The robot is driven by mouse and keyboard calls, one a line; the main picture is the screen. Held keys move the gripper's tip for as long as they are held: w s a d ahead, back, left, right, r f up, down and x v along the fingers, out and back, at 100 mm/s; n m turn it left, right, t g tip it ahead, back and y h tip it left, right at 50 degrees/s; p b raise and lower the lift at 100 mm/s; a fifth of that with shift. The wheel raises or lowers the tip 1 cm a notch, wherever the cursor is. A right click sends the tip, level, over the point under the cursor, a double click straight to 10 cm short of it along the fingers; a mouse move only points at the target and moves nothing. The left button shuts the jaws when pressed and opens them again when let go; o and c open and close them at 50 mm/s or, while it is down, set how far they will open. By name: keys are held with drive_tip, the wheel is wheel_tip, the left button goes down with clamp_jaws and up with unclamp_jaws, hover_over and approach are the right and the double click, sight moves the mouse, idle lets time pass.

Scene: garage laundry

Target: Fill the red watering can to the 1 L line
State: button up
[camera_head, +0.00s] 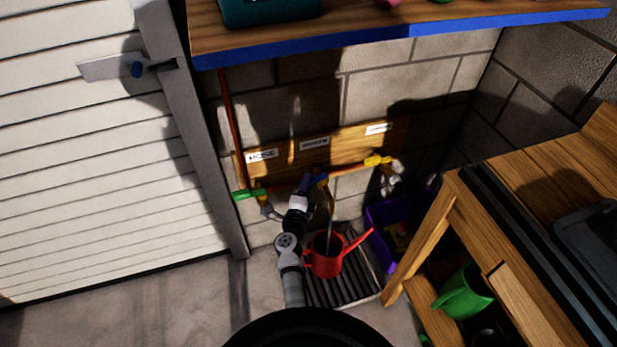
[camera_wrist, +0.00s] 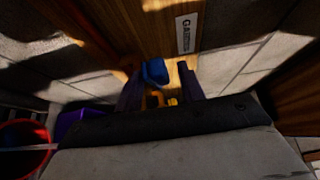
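The red watering can (camera_head: 325,262) stands upright on a dark slatted drain grate (camera_head: 345,291), below the middle tap's brass spout (camera_head: 331,205). A thin pale stream appears to run from the spout into the can. Its water level and 1 L line cannot be made out. The can's rim also shows at the wrist view's left edge (camera_wrist: 22,128). My gripper (camera_wrist: 161,80) is open, its two dark fingers either side of the middle tap's blue handle (camera_wrist: 154,71). A gap shows between handle and right finger; contact on the left is unclear. The handle also shows in the head view (camera_head: 320,179).
A wooden board (camera_head: 285,163) carries labels above the pipe; green (camera_head: 247,194) and yellow (camera_head: 377,160) tap handles flank the blue one. A purple crate (camera_head: 378,217) stands right of the grate. A wooden bench (camera_head: 424,236) holds a green can (camera_head: 463,292). A blue-edged shelf (camera_head: 400,33) overhangs.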

drive_tip(key=shift+x, duration=2.05)
drive_tip(key=shift+c, duration=0.3)
drive_tip(key=c, duration=0.7)
drive_tip(key=shift+r, duration=0.1)
clamp_jaws()
